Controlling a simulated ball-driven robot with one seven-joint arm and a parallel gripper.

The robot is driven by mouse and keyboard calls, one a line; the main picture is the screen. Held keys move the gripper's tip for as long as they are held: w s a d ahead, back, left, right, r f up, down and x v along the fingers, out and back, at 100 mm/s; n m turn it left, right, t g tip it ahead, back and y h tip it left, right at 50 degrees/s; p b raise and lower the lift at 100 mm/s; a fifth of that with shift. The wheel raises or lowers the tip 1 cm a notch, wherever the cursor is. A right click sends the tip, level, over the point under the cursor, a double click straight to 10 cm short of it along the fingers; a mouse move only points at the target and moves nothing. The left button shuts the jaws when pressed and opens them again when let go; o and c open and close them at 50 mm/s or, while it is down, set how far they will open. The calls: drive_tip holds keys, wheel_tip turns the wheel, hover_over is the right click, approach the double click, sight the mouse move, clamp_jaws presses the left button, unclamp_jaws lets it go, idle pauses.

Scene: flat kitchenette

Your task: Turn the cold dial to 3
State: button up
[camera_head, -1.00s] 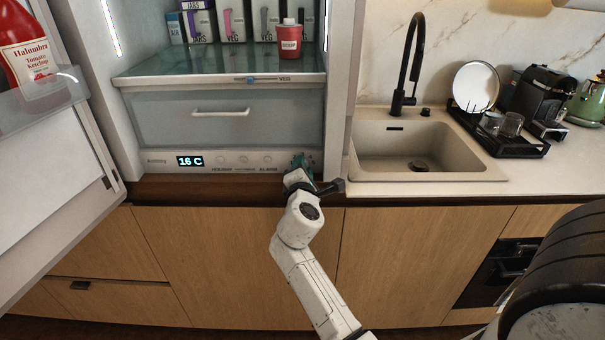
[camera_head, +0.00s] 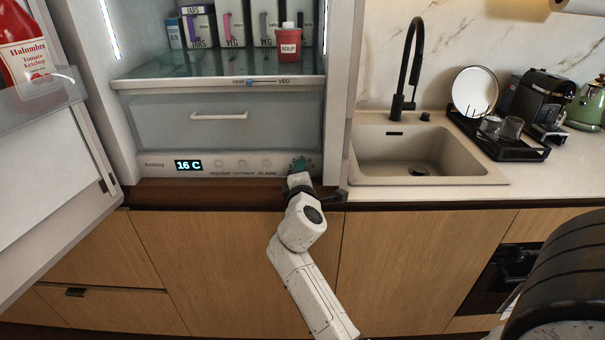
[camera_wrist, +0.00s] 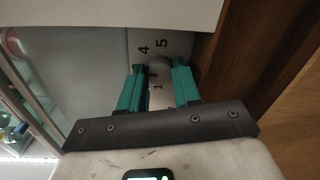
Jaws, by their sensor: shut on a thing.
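The cold dial (camera_wrist: 160,66) is a grey round knob on the fridge's lower control strip. In the wrist view, the numbers 4 and 5 show beyond it and 1 shows between the fingers; 3 is not visible, and the dial's pointer is unclear. My gripper (camera_wrist: 159,76) has its two green fingers on opposite sides of the dial, shut on it. In the head view, my gripper (camera_head: 301,165) covers the dial at the strip's right end. The display (camera_head: 188,165) reads 16 C.
The fridge door (camera_head: 50,190) stands open at left. A drawer (camera_head: 225,120) is above the strip, and a wooden ledge (camera_head: 200,192) runs just below it. The sink (camera_head: 420,160) and counter are at right.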

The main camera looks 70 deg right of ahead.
drive_tip(key=o, duration=0.9)
drive_tip(key=shift+f, duration=0.1)
drive_tip(key=shift+o, duration=0.8)
drive_tip(key=shift+f, duration=0.1)
